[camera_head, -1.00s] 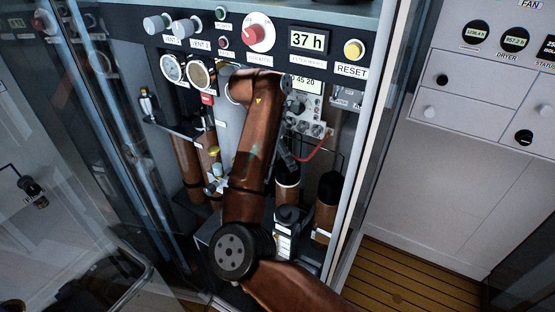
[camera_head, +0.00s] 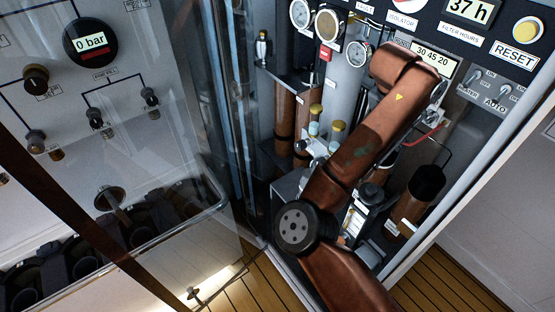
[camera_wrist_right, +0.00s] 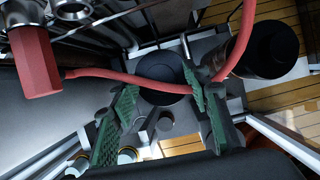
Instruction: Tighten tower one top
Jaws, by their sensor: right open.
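My right arm reaches into the open cabinet in the head view, and its gripper is hidden there behind the arm. In the right wrist view my right gripper (camera_wrist_right: 162,108) is open, with green ridged pads and nothing held. A round black top (camera_wrist_right: 163,72) shows beyond and between the fingers, with a red hose (camera_wrist_right: 130,80) crossing in front of it. A second dark cylinder (camera_wrist_right: 266,50) stands to its right. In the head view, a dark-topped brown cylinder (camera_head: 424,188) stands right of my arm. I cannot tell which one is tower one. My left gripper is not in view.
A red hexagonal fitting (camera_wrist_right: 32,62) is close at the left in the wrist view. Gauges (camera_head: 328,24) and yellow-topped parts (camera_head: 337,127) sit left of my arm in the head view. A clear door (camera_head: 190,150) stands open at the left.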

